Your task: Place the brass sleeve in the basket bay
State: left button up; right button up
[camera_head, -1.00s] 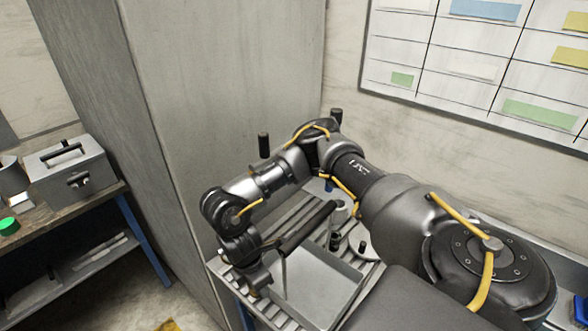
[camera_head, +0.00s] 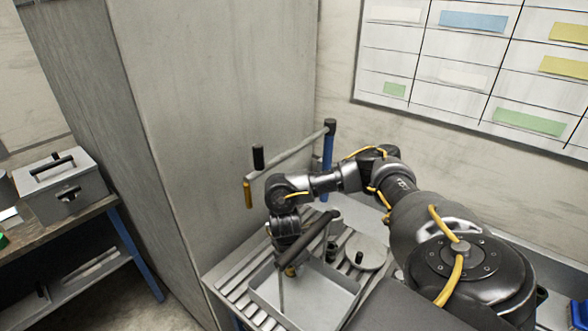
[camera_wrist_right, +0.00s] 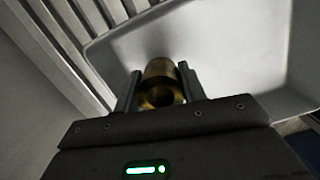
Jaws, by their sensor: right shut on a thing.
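My right gripper (camera_head: 290,271) is shut on the brass sleeve (camera_wrist_right: 160,82). In the right wrist view the sleeve sits between the two fingers, with its open end facing the camera. In the head view only a small brass patch (camera_head: 291,270) shows below my wrist. The sleeve is over the shallow grey tray (camera_head: 331,288), which also shows in the right wrist view (camera_wrist_right: 235,55). I cannot tell how high it is held, nor which part is the basket bay. My left gripper is out of view.
The tray lies on a slatted bench (camera_head: 235,278). A round plate with a black knob (camera_head: 372,251) lies behind it. A blue post (camera_head: 327,165) carries a grey arm with a hanging brass-coloured end (camera_head: 248,194). A tall grey cabinet (camera_head: 225,110) stands to the left.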

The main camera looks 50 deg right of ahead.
aim_at(293, 271)
jog(key=shift+s+f, duration=0.1)
jog(key=shift+f, duration=1.7)
jog(key=shift+f, duration=0.1)
jog(key=o, duration=1.2)
jog(key=shift+r, duration=0.7)
jog(key=shift+a+r, duration=0.25)
jog(key=shift+r, duration=1.35)
jog(key=shift+a+r, duration=0.2)
jog(key=shift+r, duration=1.35)
